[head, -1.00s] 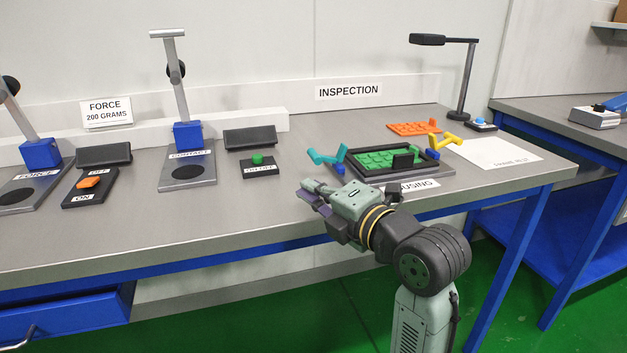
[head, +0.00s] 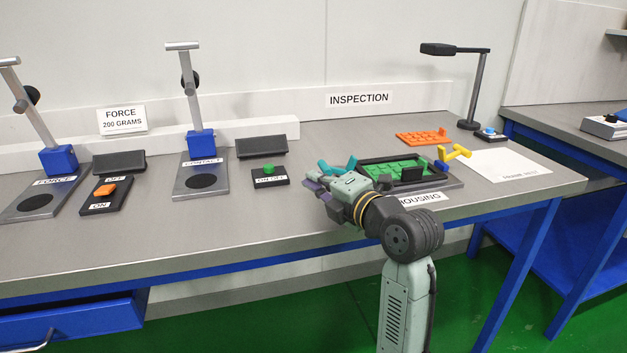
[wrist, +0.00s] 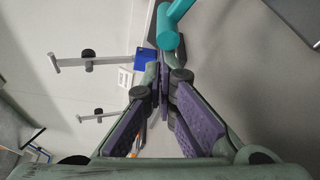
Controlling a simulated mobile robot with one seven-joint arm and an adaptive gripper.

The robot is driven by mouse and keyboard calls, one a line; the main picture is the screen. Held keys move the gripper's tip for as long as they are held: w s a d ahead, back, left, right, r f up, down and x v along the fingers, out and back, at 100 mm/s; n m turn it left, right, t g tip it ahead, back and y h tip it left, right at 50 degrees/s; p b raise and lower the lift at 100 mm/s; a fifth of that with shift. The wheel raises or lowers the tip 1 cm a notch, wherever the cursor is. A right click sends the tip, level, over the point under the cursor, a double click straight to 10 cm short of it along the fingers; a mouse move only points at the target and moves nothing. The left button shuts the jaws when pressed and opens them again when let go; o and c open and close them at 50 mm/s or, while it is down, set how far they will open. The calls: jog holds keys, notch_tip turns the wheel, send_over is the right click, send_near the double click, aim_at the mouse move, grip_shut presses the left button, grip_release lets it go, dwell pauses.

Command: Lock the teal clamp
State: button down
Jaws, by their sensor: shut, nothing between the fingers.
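The teal clamp (head: 326,168) is at the left end of the dark housing fixture (head: 440,184) on the bench. My gripper (head: 309,187) is just in front and to the left of it in the head view and hides part of the clamp and its base. In the wrist view, the teal clamp (wrist: 167,38) shows as a thick bar just beyond my shut fingertips (wrist: 161,72), slightly right. Contact between them cannot be told. The fingers are shut with nothing between them. A yellow clamp (head: 455,152) is at the fixture's right end, and a green grid part (head: 398,170) lies inside.
An orange grid part (head: 421,137) lies behind the fixture. A white sheet (head: 505,165) and a lamp stand (head: 475,95) are to the right. The contact stand (head: 201,145) and a green button (head: 269,168) are to the left. The bench's front left is clear.

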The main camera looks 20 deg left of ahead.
jog(key=shift+w+d+r+m+b, duration=0.1)
jog(key=shift+d+r+m+b, duration=0.05)
jog(key=shift+r+m+b, duration=0.55)
jog(key=shift+t+y, duration=0.3)
jog(key=m, duration=0.1)
jog(key=r+m+b, duration=0.1)
jog(key=d+r+m, duration=0.1)
jog(key=shift+w+d+m+t+y, duration=0.1)
jog(key=shift+w+m+t+y, duration=0.2)
jog(key=shift+w+m+y, duration=0.1)
jog(key=w+d+r+m+t, duration=0.1)
jog(key=m, duration=0.1)
jog(key=d+r+m+t+b, duration=0.1)
jog(key=m, duration=0.2)
jog(key=w+d+r+m+b, duration=0.1)
jog(key=m, duration=0.2)
jog(key=shift+w+d+t, duration=0.3)
jog(key=shift+d+t, duration=0.1)
jog(key=shift+r, duration=0.1)
